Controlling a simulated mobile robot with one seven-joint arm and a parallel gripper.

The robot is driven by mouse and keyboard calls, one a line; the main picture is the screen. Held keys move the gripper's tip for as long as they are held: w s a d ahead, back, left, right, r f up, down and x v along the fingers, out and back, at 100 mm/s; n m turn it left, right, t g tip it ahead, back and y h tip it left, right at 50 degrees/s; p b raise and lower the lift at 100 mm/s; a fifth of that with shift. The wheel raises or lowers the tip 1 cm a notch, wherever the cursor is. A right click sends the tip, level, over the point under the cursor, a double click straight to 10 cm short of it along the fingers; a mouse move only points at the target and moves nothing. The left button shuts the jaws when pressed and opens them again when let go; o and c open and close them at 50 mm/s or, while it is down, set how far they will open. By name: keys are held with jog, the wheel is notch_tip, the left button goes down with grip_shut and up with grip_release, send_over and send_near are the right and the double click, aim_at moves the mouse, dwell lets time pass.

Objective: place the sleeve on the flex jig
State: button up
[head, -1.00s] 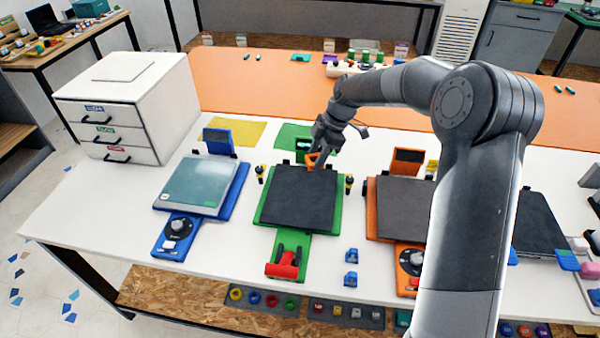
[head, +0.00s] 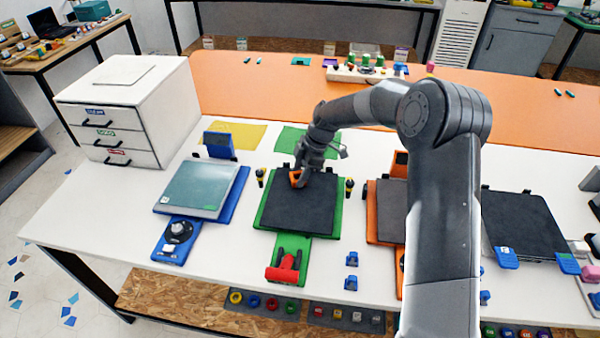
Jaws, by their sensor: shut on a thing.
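My gripper (head: 298,182) is low over the back left part of the dark bed of the green printer (head: 298,214). It is shut on a small orange piece (head: 295,178), which I take to be the sleeve. The fingers hide part of it, and I cannot tell whether it touches the bed. No thing is clearly marked as the flex jig. A pale board with green cylinders (head: 366,72) on the orange surface at the back may be it, but I cannot tell.
A blue printer (head: 203,189) stands to the left and an orange-framed one (head: 385,211) to the right, partly behind my arm. Black-and-yellow posts (head: 260,177) flank the green bed. A red piece (head: 284,268) sits at its front. A white drawer unit (head: 128,110) stands at the far left.

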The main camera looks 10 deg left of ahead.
jog(key=o, duration=0.9)
jog(key=shift+f, duration=0.1)
jog(key=shift+o, duration=0.2)
jog(key=v, duration=1.2)
jog(key=shift+d+r, duration=0.15)
jog(key=shift+r, duration=0.05)
jog(key=s+d+r+m+t+h, duration=0.2)
jog(key=s+d+r+m, duration=0.45)
jog(key=s, duration=0.25)
jog(key=s+d+r+m+t+h, duration=0.1)
jog(key=s+d+r+m+t, duration=0.1)
jog(key=s+d+r+m, duration=0.45)
jog(key=s+d+m+t, duration=0.1)
jog(key=s+d+m, duration=0.2)
jog(key=s, duration=0.3)
jog(key=s+d+m+t, duration=0.1)
jog(key=s+d+m, duration=0.2)
jog(key=s, duration=0.4)
jog(key=s+d+m+t+h, duration=0.1)
jog(key=s+d+m, duration=0.2)
jog(key=s, duration=0.4)
jog(key=shift+s+f, duration=0.15)
jog(key=shift+f, duration=0.1)
